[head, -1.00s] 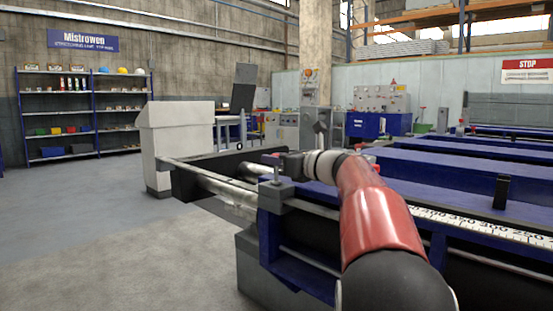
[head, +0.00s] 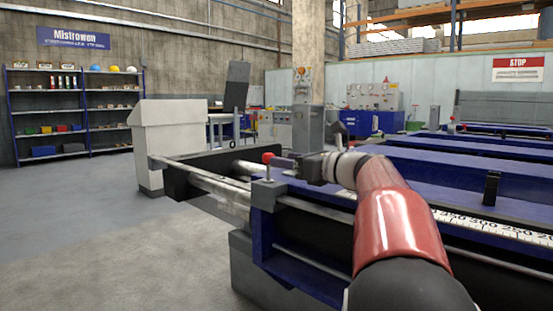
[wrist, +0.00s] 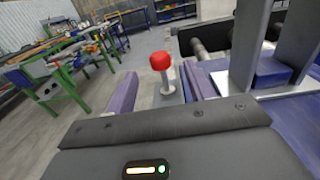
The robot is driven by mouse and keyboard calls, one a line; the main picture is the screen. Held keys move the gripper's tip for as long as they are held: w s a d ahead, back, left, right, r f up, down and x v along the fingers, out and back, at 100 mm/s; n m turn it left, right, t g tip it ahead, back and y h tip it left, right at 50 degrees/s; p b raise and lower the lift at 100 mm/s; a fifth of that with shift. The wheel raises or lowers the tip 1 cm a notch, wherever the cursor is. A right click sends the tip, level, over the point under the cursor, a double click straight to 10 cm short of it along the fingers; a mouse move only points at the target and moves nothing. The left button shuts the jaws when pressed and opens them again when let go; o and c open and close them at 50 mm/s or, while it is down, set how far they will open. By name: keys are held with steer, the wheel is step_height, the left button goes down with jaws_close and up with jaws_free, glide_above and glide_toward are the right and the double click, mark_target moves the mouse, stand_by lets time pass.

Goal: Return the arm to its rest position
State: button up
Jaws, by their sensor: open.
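My gripper (head: 284,163) is at the end of my red and black arm, above the near corner of the blue runout table (head: 262,228). A red ball knob (head: 267,157) on a short grey post stands on that corner, just left of the fingertips. In the wrist view my gripper (wrist: 160,88) is open, with its two purple-looking fingers apart. The red knob (wrist: 160,61) shows in the gap between them, seemingly beyond the tips. Nothing is held. Whether a finger touches the post cannot be told.
A printed scale (head: 500,232) and a small black stop (head: 491,187) lie along the table to the right. A pale cabinet (head: 170,135) stands at left behind rails. A grey upright (wrist: 250,40) rises close at right in the wrist view. The floor at left is clear.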

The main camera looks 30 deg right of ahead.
steer(key=shift+s+d, duration=0.25)
steer(key=shift+s, duration=0.4)
steer(key=shift+a, duration=0.35)
steer(key=s+a+f+n+g+p, duration=0.2)
steer(key=s+a+f+n+g, duration=0.15)
steer(key=a+n, duration=0.2)
steer(key=s+a+f+n+g+h+p, duration=0.1)
steer(key=s+a+f+n+g, duration=0.2)
steer(key=a, duration=0.4)
steer(key=s+a+f+n+g+p, duration=0.1)
steer(key=s+a+f+n+p, duration=0.1)
steer(key=s+a+f+n, duration=0.25)
steer(key=s+a+f+n+g+h+p, duration=0.1)
steer(key=s+a+f+n+h, duration=0.1)
steer(key=s+f+n, duration=0.3)
steer(key=s+a+f+n+g+h+p, duration=0.1)
steer(key=s+f+n, duration=0.4)
steer(key=s+n, duration=0.6)
steer(key=n+g+h+p, duration=0.1)
steer(key=n+h, duration=0.1)
steer(key=shift+s+a+h+p, duration=0.3)
steer(key=shift+s+a+h, duration=0.05)
steer(key=shift+h, duration=0.05)
steer(key=shift+s+d+f+n+g, duration=0.1)
steer(key=shift+f+n+g, duration=0.15)
steer(key=shift+n, duration=0.05)
steer(key=shift+c, duration=0.4)
